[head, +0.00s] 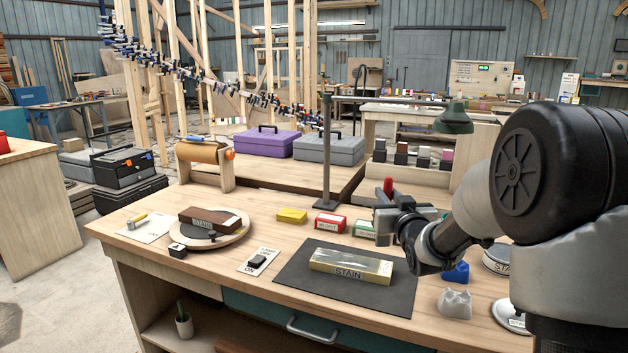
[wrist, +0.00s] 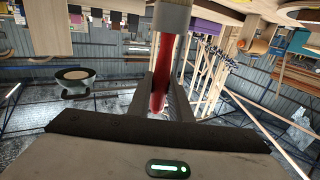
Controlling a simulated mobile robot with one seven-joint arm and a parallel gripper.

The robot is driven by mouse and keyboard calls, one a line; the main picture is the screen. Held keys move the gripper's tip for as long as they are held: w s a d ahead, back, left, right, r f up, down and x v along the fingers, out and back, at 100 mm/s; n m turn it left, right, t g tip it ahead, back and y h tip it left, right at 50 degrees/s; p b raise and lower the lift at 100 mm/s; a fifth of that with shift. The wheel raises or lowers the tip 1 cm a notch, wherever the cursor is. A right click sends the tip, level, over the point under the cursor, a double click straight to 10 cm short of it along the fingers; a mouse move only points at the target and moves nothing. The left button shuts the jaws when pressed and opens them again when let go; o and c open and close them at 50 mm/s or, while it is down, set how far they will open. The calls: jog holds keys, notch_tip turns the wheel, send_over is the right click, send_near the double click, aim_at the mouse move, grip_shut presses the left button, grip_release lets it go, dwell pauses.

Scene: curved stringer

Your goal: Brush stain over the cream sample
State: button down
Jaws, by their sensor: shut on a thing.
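The cream sample (head: 350,263) is a pale block marked STAIN. It lies on a dark mat (head: 300,285) on the bench, and its top has glossy pale streaks. My gripper (head: 384,218) is above the bench, behind and right of the sample and apart from it. It is shut on a red handle (head: 388,186), which sticks up above it. In the wrist view the red handle (wrist: 162,75) runs between the fingers (wrist: 160,100) to a greyish part (wrist: 172,18). Bristles cannot be made out. A tin (head: 497,260) with a partly hidden STAIN label stands at right, partly behind my arm.
A lamp (head: 455,118) on a post stands behind the gripper. Red (head: 330,222) and green (head: 363,229) labelled boxes and a yellow block (head: 291,216) lie behind the mat. A blue block (head: 456,272), a whitish lump (head: 455,303) and a lid (head: 512,318) are at right. A brown block on a round board (head: 235,233) is at left.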

jog(key=shift+r, duration=0.9)
jog(key=shift+p, duration=0.35)
